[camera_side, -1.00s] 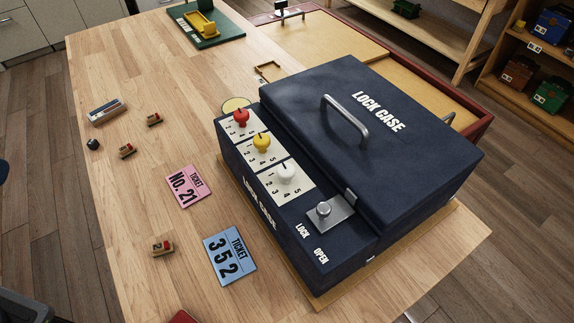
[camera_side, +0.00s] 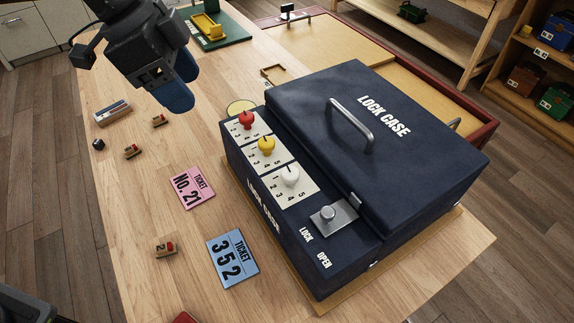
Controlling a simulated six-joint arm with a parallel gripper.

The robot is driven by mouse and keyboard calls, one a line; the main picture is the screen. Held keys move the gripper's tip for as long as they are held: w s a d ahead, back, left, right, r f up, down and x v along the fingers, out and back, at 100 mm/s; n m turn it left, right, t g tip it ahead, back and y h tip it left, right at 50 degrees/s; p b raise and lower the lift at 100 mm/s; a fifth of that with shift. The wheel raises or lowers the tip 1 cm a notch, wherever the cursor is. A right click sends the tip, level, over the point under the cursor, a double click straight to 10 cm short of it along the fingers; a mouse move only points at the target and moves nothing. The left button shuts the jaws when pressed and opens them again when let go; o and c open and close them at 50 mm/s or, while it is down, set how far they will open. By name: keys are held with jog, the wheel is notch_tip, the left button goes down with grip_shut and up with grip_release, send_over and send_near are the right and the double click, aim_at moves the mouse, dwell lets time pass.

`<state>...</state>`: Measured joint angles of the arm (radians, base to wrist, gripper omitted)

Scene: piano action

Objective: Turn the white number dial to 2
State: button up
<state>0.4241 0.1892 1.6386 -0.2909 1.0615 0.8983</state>
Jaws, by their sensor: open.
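The white dial (camera_side: 290,177) is a round knob on a white number plate (camera_side: 297,194), the nearest of three dials on the front strip of the dark blue lock case (camera_side: 420,150). I cannot tell which number it points to. The yellow dial (camera_side: 267,145) and red dial (camera_side: 246,120) sit behind it in a row. My gripper (camera_side: 178,92) is at the upper left, above the table and well apart from the dials, with blue fingertips. It holds nothing visible.
A silver latch (camera_side: 333,217) beside the LOCK and OPEN marks is right of the white dial. The case's metal handle (camera_side: 350,125) stands up from the lid. A pink ticket (camera_side: 192,187) and small wooden blocks (camera_side: 165,248) lie on the table at left.

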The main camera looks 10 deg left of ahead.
aim_at(289, 172)
jog(key=w+d+f+m+g, duration=0.2)
jog(key=d+f+m, duration=0.2)
jog(key=d, duration=0.5)
jog(key=shift+h, duration=0.3)
jog(key=x, duration=1.3)
jog(key=shift+w+d+f, duration=0.1)
jog(key=shift+d+f, duration=0.1)
jog(key=shift+f, duration=0.05)
jog(key=c, duration=0.9)
